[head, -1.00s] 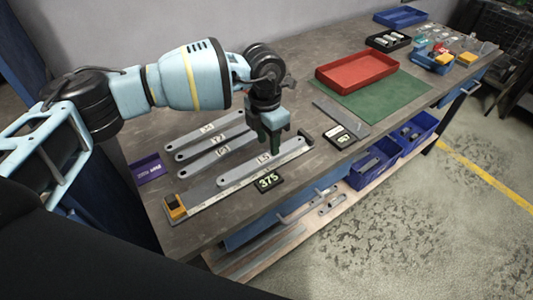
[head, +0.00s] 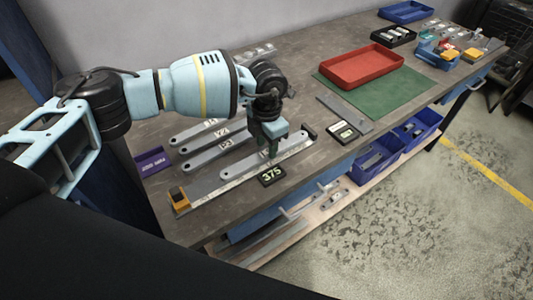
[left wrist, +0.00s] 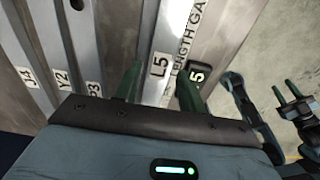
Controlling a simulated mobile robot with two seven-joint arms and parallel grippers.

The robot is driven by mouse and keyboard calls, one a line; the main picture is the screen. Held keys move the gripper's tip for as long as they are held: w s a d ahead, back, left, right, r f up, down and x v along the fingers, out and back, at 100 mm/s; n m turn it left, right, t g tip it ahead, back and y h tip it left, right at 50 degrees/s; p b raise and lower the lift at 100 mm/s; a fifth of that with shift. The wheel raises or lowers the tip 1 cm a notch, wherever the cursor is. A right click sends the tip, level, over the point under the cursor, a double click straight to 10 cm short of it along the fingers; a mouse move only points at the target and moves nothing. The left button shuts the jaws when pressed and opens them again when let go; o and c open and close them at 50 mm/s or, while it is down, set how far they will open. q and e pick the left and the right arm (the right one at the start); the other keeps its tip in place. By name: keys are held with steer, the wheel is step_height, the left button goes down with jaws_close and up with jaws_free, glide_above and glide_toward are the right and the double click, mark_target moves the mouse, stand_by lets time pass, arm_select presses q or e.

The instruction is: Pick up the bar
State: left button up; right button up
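The grey flat bar marked L5 (head: 238,169) lies along the length gauge (head: 206,198), which has a yellow-orange slider at its near left end. The bar's label also shows in the left wrist view (left wrist: 160,65). My left gripper (head: 272,157) points down over the bar's middle. In the left wrist view its dark green fingers (left wrist: 158,80) stand apart, one on each side of the bar. I cannot tell whether they touch it. What seems to be my right gripper (left wrist: 286,92) shows small at the right of that view; its opening is unclear.
Several similar grey bars (head: 205,142) lie behind the gauge. The black 375 display (head: 271,175) sits in front, close to the gripper. A purple holder (head: 152,161) is left. A red tray (head: 362,66), green mat (head: 405,92) and another small display (head: 342,132) lie right.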

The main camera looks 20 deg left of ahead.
arm_select(q)
step_height(320, 180, down, 2)
steer(key=shift+f, duration=0.1)
arm_select(e)
steer(key=shift+s+a+f, duration=0.1)
arm_select(q)
jaws_close()
steer(key=shift+r, duration=0.25)
